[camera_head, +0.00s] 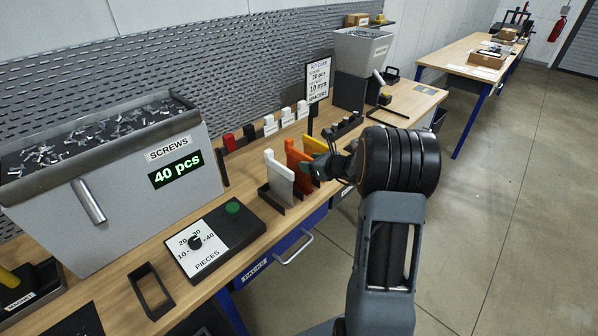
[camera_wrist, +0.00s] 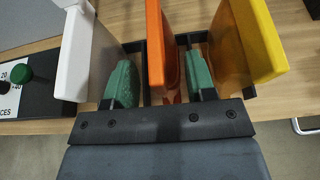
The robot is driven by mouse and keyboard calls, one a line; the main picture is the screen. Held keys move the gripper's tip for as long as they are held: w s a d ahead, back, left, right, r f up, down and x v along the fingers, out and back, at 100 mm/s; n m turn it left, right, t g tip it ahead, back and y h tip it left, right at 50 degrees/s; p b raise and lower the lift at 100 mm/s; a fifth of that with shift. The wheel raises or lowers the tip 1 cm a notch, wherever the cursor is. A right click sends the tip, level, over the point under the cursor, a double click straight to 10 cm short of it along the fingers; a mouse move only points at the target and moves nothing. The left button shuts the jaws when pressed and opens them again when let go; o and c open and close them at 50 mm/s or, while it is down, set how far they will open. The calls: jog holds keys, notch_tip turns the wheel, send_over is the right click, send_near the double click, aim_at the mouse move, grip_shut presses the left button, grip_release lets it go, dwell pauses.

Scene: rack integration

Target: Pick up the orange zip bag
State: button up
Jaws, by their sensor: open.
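The orange zip bag (camera_head: 296,158) stands upright in a dark holder (camera_head: 276,198) on the wooden bench, between a white bag (camera_head: 279,176) and a yellow bag (camera_head: 315,146). In the wrist view the orange bag (camera_wrist: 155,45) rises between the two green fingertips of my gripper (camera_wrist: 162,84). The gripper is open, with one finger on the white bag's side and the other on the yellow bag's side. The right finger is close to the orange bag; whether it touches cannot be told. The white bag (camera_wrist: 75,55) and yellow bag (camera_wrist: 250,45) flank the fingers.
A grey screw bin (camera_head: 110,180) and a piece-count dial panel (camera_head: 215,240) stand to the left. A sign (camera_head: 317,80) and several small coloured blocks stand behind the bags. The floor (camera_head: 500,190) to the right is clear.

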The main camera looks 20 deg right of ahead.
jog(key=shift+w+a+f, duration=0.2)
jog(key=shift+w+f, duration=0.05)
jog(key=shift+w, duration=0.2)
jog(key=shift+c, duration=0.4)
grip_shut()
